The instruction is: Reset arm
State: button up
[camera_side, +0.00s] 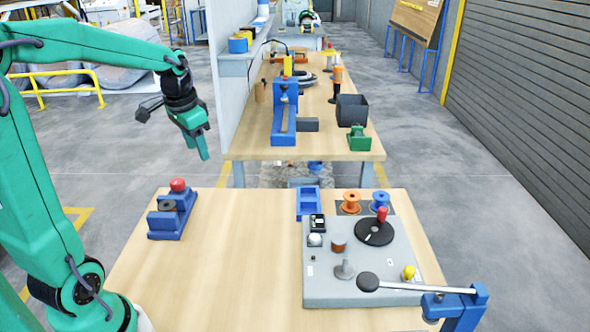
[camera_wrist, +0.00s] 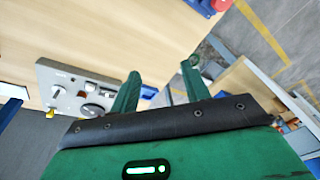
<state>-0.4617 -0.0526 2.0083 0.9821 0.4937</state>
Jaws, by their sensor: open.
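My green arm is raised at the left in the side view. My gripper (camera_side: 203,153) hangs in the air above and behind the near table, pointing down, with nothing in it. In the wrist view my gripper (camera_wrist: 161,70) shows two green fingers spread apart with bare table and floor between and beyond them. The grey coil-winding panel (camera_side: 320,285) carries a black disc (camera_side: 374,231) with a red knob, a copper-coloured coil (camera_side: 338,243) and a yellow knob (camera_side: 408,272). The panel also shows at the left of the wrist view (camera_wrist: 60,82).
A blue fixture (camera_side: 168,224) with a red knob stands at the table's left. The middle-left tabletop (camera_side: 240,250) is clear.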

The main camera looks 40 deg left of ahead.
jog(key=s+d+t, duration=0.1)
jog(key=s+d, duration=0.4)
jog(key=d, duration=0.3)
jog(key=s+d+r+t+h, duration=0.1)
jog(key=s+d+t, duration=0.1)
jog(key=s+d, duration=0.4)
jog(key=d, duration=0.2)
jog(key=shift+s+d+r, duration=0.2)
jog(key=shift+d+r, duration=0.05)
jog(key=shift+d, duration=0.15)
dwell(0.5)
